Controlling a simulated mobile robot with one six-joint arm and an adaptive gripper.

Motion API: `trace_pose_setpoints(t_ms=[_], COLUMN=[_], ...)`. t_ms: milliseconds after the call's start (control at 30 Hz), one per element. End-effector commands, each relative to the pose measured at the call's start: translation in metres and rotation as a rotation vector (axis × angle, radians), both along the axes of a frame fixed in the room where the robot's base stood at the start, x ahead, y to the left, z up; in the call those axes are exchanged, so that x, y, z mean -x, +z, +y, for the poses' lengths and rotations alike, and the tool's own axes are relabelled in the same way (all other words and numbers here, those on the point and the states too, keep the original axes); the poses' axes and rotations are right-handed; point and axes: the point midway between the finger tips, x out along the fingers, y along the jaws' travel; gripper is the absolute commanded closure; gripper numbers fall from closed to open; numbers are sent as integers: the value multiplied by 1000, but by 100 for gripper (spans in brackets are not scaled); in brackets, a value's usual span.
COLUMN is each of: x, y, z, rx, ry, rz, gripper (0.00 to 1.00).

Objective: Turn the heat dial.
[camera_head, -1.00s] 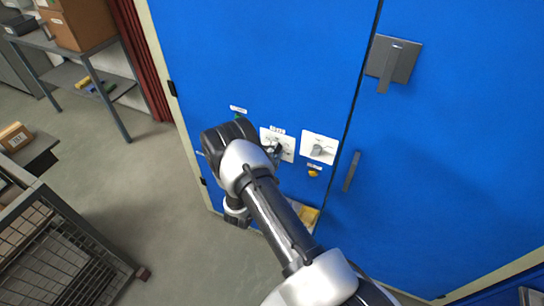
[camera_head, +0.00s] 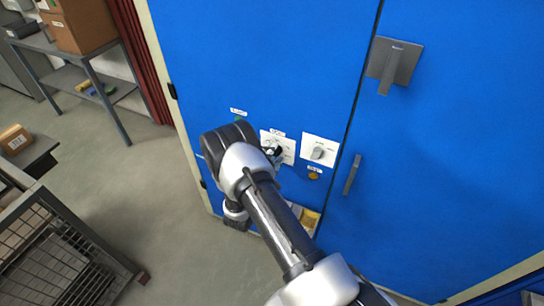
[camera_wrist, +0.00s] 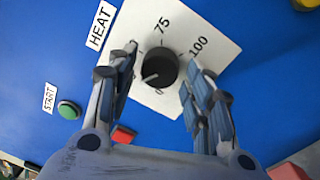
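The heat dial (camera_wrist: 160,68) is a round black knob on a white plate (camera_wrist: 208,38) marked 0, 75 and 100, with a HEAT label (camera_wrist: 101,25) beside it. Its pale pointer line points to the lower left in the wrist view, near the 0. Other marks are hidden behind the left finger. My gripper (camera_wrist: 163,62) is open, with one finger on each side of the dial. A gap shows between the dial and each finger. In the head view, my gripper (camera_head: 273,152) is at the left white plate (camera_head: 289,143), and my arm hides most of the dial.
A second white plate with a grey knob (camera_head: 318,152) sits to the right, above an amber lamp or button (camera_head: 313,176). A green START button (camera_wrist: 68,110) and a red part (camera_wrist: 123,133) are nearby. A grey door handle (camera_head: 352,174) stands farther right on the blue cabinet.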

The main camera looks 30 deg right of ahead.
Motion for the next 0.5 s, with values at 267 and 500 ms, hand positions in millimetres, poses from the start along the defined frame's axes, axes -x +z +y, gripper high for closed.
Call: trace_pose_setpoints(t_ms=[267,500], x=[0,8], y=[0,-1], z=[0,11], rx=[1,1], ry=[-1,2], rz=[-1,1], gripper=[47,47])
